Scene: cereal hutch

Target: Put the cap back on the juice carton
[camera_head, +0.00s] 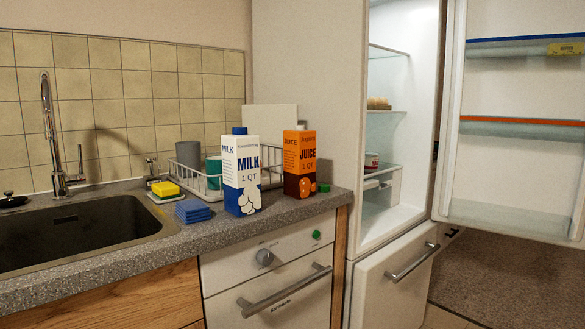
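The juice carton (299,160) stands upright on the grey counter, to the right of the milk carton. A small green cap-like piece (324,188) lies on the counter just right of the juice carton's base, near the counter's right end. Neither of my grippers is in view.
The milk carton (241,173) with a blue cap stands close left of the juice. Behind is a dish rack (213,181) with cups. Blue sponges (193,211) and a yellow sponge (165,188) lie near the sink (80,235). The fridge door (510,165) stands open at right.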

